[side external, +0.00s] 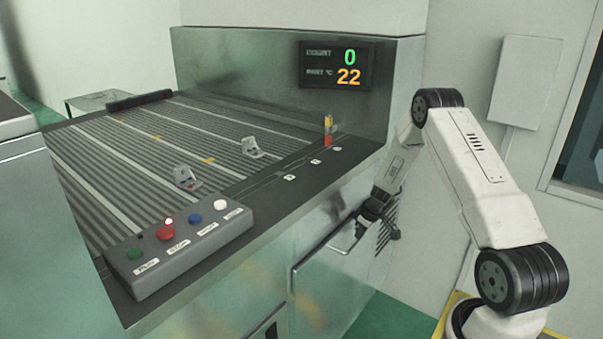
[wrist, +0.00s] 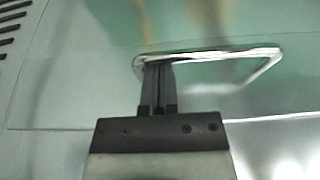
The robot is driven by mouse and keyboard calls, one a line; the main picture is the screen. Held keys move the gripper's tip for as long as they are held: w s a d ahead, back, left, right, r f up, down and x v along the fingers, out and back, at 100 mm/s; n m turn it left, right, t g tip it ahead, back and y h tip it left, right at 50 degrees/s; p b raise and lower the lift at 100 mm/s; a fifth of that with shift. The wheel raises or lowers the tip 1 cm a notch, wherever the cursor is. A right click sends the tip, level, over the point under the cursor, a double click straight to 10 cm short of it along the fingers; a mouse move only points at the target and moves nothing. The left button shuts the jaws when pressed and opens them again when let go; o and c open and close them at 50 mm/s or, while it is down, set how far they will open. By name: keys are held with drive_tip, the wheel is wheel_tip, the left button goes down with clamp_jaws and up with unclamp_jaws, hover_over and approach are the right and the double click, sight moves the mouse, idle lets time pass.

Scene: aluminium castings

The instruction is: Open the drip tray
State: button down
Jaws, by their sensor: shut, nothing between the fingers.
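The drip tray appears to be the drawer in the machine's front, with a flat metallic front panel (side external: 322,268) that looks flush with the cabinet. A thin bright bar handle (side external: 340,248) sticks out from it; it also shows in the wrist view as a bent bar (wrist: 215,55). My gripper (side external: 360,232) is at the handle's right end in the side view. In the wrist view my gripper (wrist: 157,63) is shut and empty, its fingertips overlapping the handle's left end. I cannot tell whether they touch the bar or sit inside the loop.
Above is a ribbed conveyor bed (side external: 130,150) with two small metal brackets (side external: 187,179) (side external: 252,148). A button box (side external: 180,250) sits on its front edge. Dark vent slots (side external: 388,215) lie beside the drawer. The floor before the panel looks clear.

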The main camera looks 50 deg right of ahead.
drive_tip(key=s, duration=1.6)
drive_tip(key=v, duration=0.7)
drive_tip(key=shift+r, duration=0.35)
drive_tip(key=w+a+r, duration=0.3)
drive_tip(key=w, duration=0.7)
drive_tip(key=shift+w, duration=0.25)
wheel_tip(320, 180, down, 9)
drive_tip(key=shift+s, duration=0.4)
idle(1.0)
